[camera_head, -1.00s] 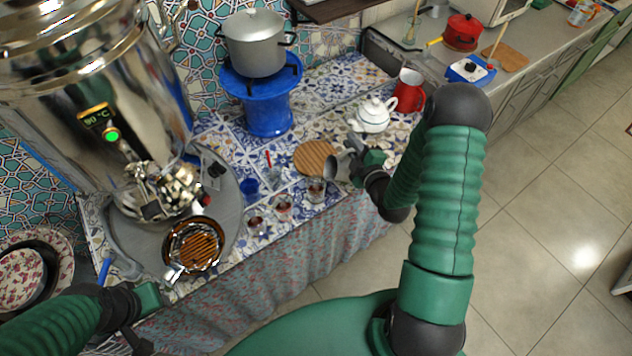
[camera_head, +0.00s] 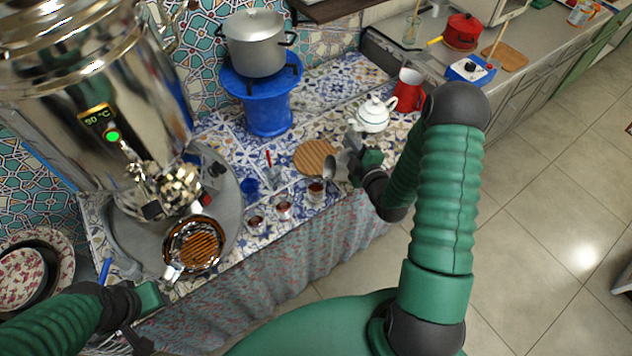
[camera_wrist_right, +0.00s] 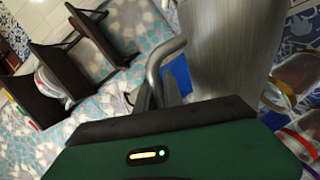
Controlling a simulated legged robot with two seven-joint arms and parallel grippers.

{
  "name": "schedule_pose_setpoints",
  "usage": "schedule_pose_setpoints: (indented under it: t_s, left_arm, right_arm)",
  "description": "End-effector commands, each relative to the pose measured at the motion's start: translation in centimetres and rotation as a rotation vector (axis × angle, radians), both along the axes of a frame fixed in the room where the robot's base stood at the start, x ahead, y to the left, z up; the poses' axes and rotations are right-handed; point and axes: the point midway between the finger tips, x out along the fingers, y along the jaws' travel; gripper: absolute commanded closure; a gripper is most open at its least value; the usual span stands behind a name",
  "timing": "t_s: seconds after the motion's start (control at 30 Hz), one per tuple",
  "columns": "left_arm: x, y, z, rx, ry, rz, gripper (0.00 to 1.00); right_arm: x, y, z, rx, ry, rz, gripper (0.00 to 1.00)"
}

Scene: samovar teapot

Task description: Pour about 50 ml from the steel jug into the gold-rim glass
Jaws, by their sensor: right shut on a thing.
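My right gripper (camera_head: 357,170) is shut on the steel jug (camera_head: 333,167), which is tilted with its mouth to the left. In the right wrist view, the jug's grey body (camera_wrist_right: 229,45) and bent handle stand large. The jug is above and right of the rightmost small glass (camera_head: 316,191), which holds reddish-brown liquid. A gold-rim glass (camera_wrist_right: 280,93) shows beside the jug in the wrist view; it appears to be that rightmost glass. No stream is clearly visible.
Two more small glasses (camera_head: 284,207) (camera_head: 256,223) stand left along the front edge.

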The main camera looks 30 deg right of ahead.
Motion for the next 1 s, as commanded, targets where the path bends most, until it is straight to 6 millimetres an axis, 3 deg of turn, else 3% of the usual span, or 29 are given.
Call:
schedule_pose_setpoints:
  t_s: [1.0]
  left_arm:
    - [0.0, 0.0, 0.42, 0.0, 0.0, 0.0, 0.64]
  right_arm:
    - [0.16, 0.42, 0.42, -0.036, 0.007, 0.0, 1.0]
